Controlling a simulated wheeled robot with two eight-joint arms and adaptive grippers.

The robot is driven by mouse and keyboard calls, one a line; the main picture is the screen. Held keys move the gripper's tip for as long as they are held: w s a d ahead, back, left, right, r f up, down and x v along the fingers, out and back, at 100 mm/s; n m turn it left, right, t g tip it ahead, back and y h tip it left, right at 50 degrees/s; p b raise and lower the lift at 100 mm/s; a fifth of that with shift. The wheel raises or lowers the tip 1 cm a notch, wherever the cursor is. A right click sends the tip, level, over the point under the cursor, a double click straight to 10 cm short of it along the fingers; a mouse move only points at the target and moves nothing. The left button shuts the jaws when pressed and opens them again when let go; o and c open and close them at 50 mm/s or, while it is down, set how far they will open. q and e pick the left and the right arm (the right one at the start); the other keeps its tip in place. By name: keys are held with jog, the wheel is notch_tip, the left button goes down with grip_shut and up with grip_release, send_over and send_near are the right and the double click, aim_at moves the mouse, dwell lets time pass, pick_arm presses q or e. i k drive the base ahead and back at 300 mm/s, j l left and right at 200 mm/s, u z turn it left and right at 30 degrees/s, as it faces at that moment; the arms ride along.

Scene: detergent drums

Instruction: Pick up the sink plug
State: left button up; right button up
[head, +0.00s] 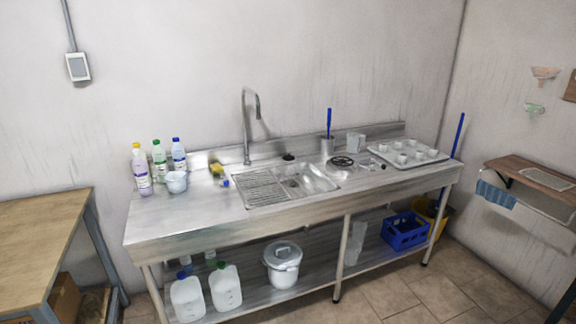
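A small dark object (288,157), possibly the sink plug, sits on the steel counter at the back edge of the sink (315,180). It is too small to make out for certain. A black round item (342,162) lies flat on the counter right of the sink; I cannot tell exactly what it is. Neither of my grippers shows in the head view.
A tall faucet (248,125) stands behind the sink. Bottles (159,160) and a white pot (176,182) crowd the counter's left end. A tray of cups (409,156) fills the right end. The counter's front strip (200,215) is clear.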

aim_at(289, 157)
jog(key=i+z, duration=0.2)
jog(key=i, duration=0.45)
jog(key=i+z, duration=0.2)
jog(key=i, duration=0.4)
jog(key=i+j+z, duration=0.25)
jog(key=i, duration=0.4)
jog(key=l, duration=0.1)
